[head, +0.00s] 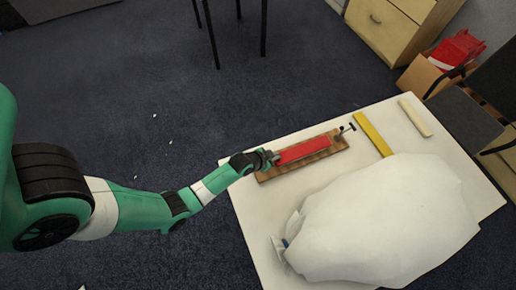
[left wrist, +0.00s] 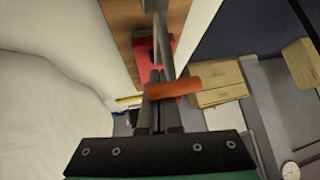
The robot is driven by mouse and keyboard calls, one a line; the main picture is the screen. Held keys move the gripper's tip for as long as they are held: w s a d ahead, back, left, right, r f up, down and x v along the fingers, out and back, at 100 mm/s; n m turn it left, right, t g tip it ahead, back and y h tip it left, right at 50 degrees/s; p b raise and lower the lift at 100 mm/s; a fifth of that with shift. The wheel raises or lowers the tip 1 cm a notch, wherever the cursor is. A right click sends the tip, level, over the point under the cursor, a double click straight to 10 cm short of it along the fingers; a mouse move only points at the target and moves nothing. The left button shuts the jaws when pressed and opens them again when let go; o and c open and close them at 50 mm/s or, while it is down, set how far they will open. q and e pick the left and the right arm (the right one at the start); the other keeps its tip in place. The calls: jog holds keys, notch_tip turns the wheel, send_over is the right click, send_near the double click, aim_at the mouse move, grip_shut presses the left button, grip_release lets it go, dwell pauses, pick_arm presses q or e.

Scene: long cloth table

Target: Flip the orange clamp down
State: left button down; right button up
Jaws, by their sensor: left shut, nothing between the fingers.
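The orange clamp handle (left wrist: 178,89) shows in the left wrist view as a short orange bar lying across just beyond my fingertips. A grey metal arm of the clamp (left wrist: 162,45) runs from it over the wooden board. In the head view the orange part is hidden or too small to tell. My left gripper (head: 272,157) is at the left end of the wooden board (head: 263,177). In the left wrist view its fingers (left wrist: 157,82) are shut and empty, right at the orange handle. I cannot tell whether they touch it. My right gripper is not in view.
A red block (head: 302,150) lies on the board, with a dark T-handled part (head: 345,131) at its far end. A yellow bar (head: 374,134) and a pale bar (head: 415,117) lie beyond. A large white bundle (head: 385,220) fills much of the white table (head: 245,215).

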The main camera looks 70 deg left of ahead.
pick_arm(q)
jog(key=shift+s+d+f, duration=0.1)
jog(key=shift+s+f, duration=0.35)
jog(key=shift+f, duration=0.15)
notch_tip(320, 180, up, 15)
jog(key=s+d+p, duration=0.1)
jog(key=d+p, duration=0.1)
jog(key=p, duration=0.5)
jog(key=shift+d+f, duration=0.15)
jog(key=shift+d, duration=0.1)
jog(key=shift+s, duration=0.1)
